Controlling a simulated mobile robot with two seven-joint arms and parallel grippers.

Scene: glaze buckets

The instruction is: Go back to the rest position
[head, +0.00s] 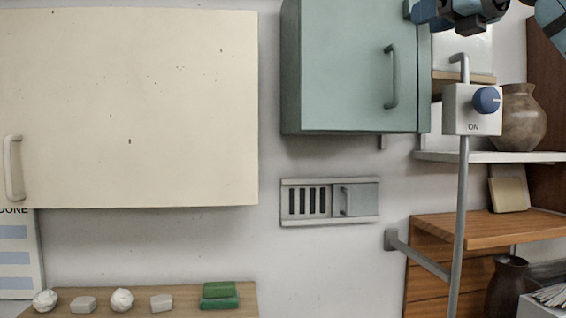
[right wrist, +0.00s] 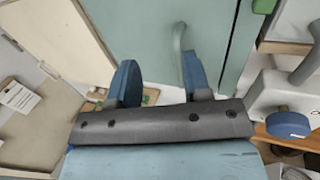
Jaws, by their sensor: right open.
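My right gripper (head: 432,12) shows at the top right of the head view, partly cut off by the upper edge, in front of the green wall cabinet's top right corner. In the right wrist view the two blue fingers of this gripper (right wrist: 160,80) stand well apart with nothing held between them. The green cabinet (head: 340,70) has its grey-green handle (head: 391,76) on the right side of its front. That handle also shows beyond the fingers in the right wrist view (right wrist: 181,45). My left gripper is in neither view.
A switch box (head: 460,122) with a blue knob (head: 487,100) stands on a pole at right. Behind it are a shelf (head: 480,157) and a brown pot (head: 521,118). A cream cabinet (head: 130,100) hangs left. Below lies a board (head: 190,309) with small pale pieces and green blocks.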

